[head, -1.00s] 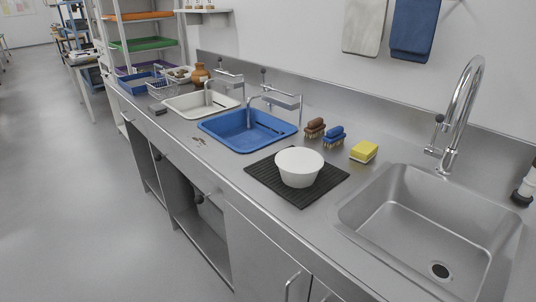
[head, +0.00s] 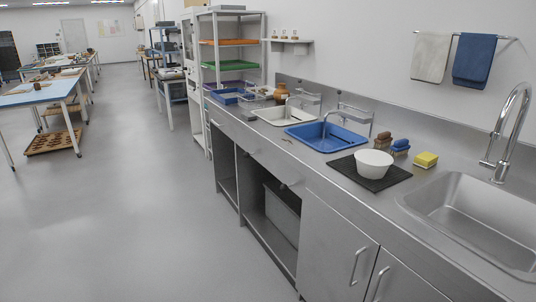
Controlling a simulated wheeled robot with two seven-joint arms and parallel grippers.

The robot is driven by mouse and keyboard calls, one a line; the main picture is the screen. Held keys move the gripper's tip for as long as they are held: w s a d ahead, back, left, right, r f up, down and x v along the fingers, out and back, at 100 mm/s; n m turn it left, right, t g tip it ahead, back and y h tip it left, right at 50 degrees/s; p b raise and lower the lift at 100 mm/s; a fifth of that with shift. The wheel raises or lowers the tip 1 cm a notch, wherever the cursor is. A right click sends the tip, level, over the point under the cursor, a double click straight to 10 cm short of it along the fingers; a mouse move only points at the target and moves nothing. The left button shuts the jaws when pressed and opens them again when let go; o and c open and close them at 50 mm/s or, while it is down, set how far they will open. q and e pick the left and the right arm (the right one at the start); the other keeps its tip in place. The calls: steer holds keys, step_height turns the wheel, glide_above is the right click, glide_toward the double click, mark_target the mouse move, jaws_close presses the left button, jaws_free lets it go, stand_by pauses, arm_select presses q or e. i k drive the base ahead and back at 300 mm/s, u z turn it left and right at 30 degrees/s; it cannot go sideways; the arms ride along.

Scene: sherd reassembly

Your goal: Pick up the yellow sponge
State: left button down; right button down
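The yellow sponge (head: 426,159) lies on the steel counter at the right, between the blue-backed brush (head: 400,147) and the sink (head: 478,212). Its top is yellow and it sits apart from the things around it. Neither of my grippers shows in the head view.
A white bowl (head: 374,163) stands on a black ribbed mat (head: 347,166) left of the sponge. A brown brush (head: 383,140) is beside the blue one. A blue basin (head: 298,133) and a tall faucet (head: 515,125) flank this area. Open floor (head: 130,210) lies at the left.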

mark_target(425, 160)
steer(key=u, duration=0.65)
steer(key=i, duration=1.8)
steer(key=z, duration=1.3)
steer(key=i, duration=0.35)
steer(key=z, duration=0.35)
